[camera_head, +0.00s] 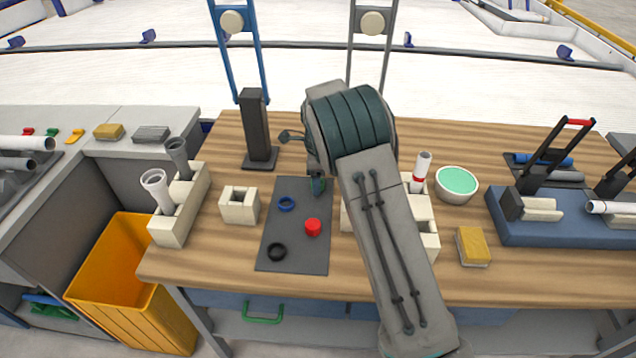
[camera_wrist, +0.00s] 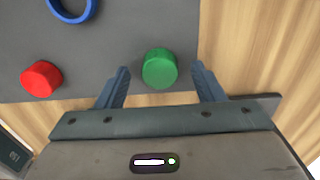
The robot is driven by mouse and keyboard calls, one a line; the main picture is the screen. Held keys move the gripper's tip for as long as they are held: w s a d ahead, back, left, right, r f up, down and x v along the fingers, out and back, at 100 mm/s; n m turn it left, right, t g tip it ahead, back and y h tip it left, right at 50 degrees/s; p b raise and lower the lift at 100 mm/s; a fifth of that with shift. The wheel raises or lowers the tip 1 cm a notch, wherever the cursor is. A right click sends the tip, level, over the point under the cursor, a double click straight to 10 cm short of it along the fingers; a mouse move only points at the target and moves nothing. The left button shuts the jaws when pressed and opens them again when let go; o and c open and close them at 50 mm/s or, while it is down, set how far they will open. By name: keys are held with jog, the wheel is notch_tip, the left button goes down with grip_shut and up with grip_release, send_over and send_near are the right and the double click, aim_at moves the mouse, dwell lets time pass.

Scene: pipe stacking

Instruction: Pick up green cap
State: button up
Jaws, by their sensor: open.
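The green cap (camera_wrist: 159,68) lies on a dark grey mat (camera_head: 294,248). In the wrist view it sits between my two open fingers, slightly ahead of the fingertips, with clear space on both sides. My gripper (camera_wrist: 161,80) is open and empty above the mat. In the head view my gripper (camera_head: 317,186) shows at the mat's upper right part, and my arm mostly hides the green cap there. A red cap (camera_head: 313,227) and a blue ring (camera_head: 286,204) lie on the same mat; the red cap also shows in the wrist view (camera_wrist: 41,79).
A black post (camera_head: 256,128) stands behind the mat. Cream blocks (camera_head: 239,205) stand to the left, and others lie partly behind my arm. A bowl (camera_head: 456,184) and a yellow sponge (camera_head: 472,246) are at the right.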

jog(key=shift+f, duration=0.25)
jog(key=c, duration=1.1)
jog(key=shift+o, duration=0.2)
jog(key=shift+r, duration=0.1)
